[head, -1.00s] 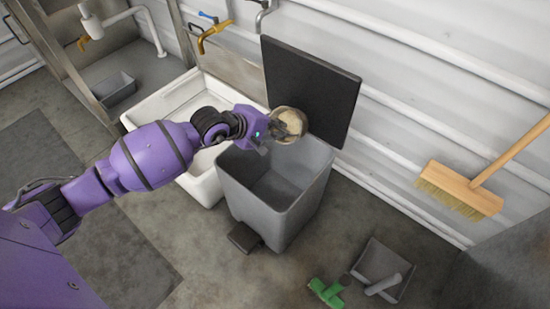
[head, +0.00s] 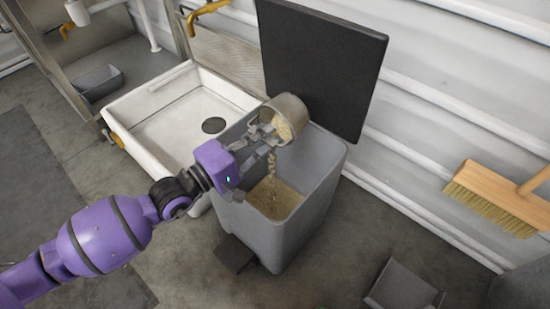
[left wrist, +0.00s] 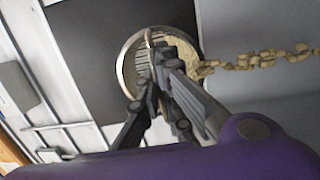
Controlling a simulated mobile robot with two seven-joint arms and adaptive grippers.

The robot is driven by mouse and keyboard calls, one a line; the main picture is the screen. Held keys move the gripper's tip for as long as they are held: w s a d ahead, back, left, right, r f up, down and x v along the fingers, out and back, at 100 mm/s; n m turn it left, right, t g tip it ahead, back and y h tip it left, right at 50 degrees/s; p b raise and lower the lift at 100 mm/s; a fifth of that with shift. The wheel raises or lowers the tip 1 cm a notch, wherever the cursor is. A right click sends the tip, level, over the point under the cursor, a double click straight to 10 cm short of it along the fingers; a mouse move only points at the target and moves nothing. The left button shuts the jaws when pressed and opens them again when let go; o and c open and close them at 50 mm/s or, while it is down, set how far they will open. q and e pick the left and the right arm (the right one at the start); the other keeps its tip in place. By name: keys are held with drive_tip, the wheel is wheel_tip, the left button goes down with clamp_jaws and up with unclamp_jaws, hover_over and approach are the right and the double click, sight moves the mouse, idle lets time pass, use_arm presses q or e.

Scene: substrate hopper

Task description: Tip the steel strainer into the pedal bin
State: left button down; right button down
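The steel strainer (head: 290,113) is held above the pedal bin, tilted, with pale grain-like substrate in it. A stream of the substrate (head: 271,172) falls from it into the grey pedal bin (head: 318,190), whose black lid (head: 318,60) stands open. Loose substrate lies inside the bin. My left gripper (head: 268,137) is at the strainer's near side and appears shut on its rim. The left wrist view shows the gripper (left wrist: 160,62) against the strainer (left wrist: 128,65), with bits streaming to the right. My right gripper is not in view.
A white sink (head: 150,128) with a drain stands left of the bin. A broom (head: 492,195) hangs on the white wall at right. A grey dustpan (head: 402,288) lies on the floor at lower right. A grey tray (head: 97,82) sits at upper left.

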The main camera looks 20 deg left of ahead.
use_arm(q)
drive_tip(key=t+h+b, duration=0.1)
drive_tip(key=b, duration=0.3)
drive_tip(key=shift+s+a, duration=0.1)
drive_tip(key=shift+s, duration=0.1)
drive_tip(key=shift+s+a+r+t, duration=0.1)
drive_tip(key=shift+s+r+t, duration=0.1)
drive_tip(key=shift+t, duration=0.4)
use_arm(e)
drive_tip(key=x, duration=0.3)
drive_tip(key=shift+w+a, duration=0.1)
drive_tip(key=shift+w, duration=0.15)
